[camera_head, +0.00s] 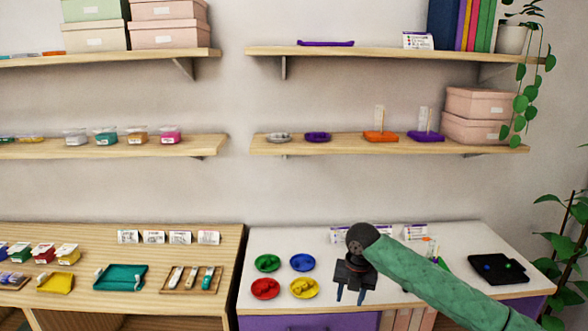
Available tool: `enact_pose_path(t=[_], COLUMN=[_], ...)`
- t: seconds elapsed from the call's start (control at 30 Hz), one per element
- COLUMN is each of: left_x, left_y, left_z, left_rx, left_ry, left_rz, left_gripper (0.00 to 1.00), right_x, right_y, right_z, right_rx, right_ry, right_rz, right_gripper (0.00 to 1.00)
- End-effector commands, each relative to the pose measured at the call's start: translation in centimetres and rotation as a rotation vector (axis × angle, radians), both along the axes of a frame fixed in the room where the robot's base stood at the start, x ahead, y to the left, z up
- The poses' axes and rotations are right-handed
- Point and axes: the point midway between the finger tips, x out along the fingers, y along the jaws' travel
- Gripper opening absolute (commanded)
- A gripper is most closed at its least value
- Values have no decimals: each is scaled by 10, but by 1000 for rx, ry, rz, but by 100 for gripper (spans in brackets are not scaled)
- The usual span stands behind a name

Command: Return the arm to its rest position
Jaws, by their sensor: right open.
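My right arm, in a green sleeve, comes in from the lower right over the white-topped table (262,239). My right gripper (350,297) points down over the table's front middle, just right of the yellow dish (304,288). Its two blue-tipped fingers are apart and nothing shows between them. My left gripper is not in the picture. The arm hides part of the table behind it, including part of the white cards and some small green and orange items.
Green (267,263), blue (302,262) and red (265,289) dishes stand left of the gripper. A black board (497,269) lies at the table's right. A wooden table with a teal tray (120,277) stands left. Shelves (390,146) hang above; a plant (572,240) stands far right.

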Motion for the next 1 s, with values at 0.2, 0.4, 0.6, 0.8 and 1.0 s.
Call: enact_pose_path(t=[0.2, 0.4, 0.6, 0.8, 1.0], left_x=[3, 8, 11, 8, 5], left_y=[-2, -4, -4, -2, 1], left_z=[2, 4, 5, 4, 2], left_rx=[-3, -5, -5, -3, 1], left_ry=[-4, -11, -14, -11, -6], left_rz=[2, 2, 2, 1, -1], left_gripper=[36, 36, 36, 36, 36], right_x=[-40, -75, -110, -145, -180], right_y=[36, 60, 76, 84, 84], right_z=[-41, -69, -91, -110, -126], right_rx=[72, 141, 213, 281, 342], right_ry=[-2, 0, 14, 36, 67], right_rz=[-185, -378, -591, -821, -1070], right_gripper=[42, 42, 42, 42, 42])
